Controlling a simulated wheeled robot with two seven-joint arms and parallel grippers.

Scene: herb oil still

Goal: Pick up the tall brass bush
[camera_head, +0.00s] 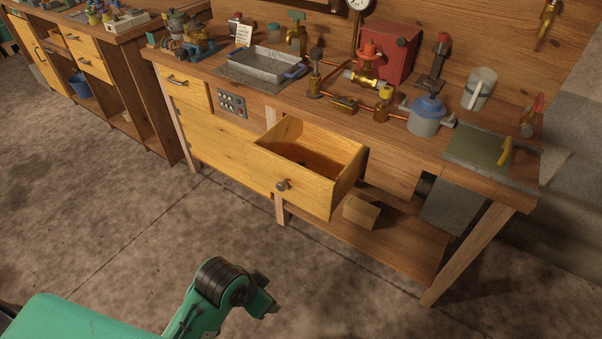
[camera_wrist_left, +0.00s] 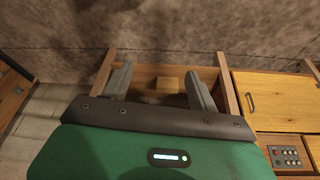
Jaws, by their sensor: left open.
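I cannot pick out the tall brass bush with certainty. Inside the open wooden drawer (camera_head: 345,190) there is a small dark spot that is too unclear to name. Several brass fittings stand on the workbench, among them an upright one (camera_head: 315,85) and a low one (camera_head: 342,104). My left gripper (camera_head: 265,300) is in front of the bench, apart from the drawer. In the left wrist view its two fingers (camera_wrist_left: 160,73) are spread with nothing held between them. My right gripper is out of view.
A wooden block (camera_head: 361,213) lies on the shelf under the bench. The floor (camera_head: 130,215) in front is clear.

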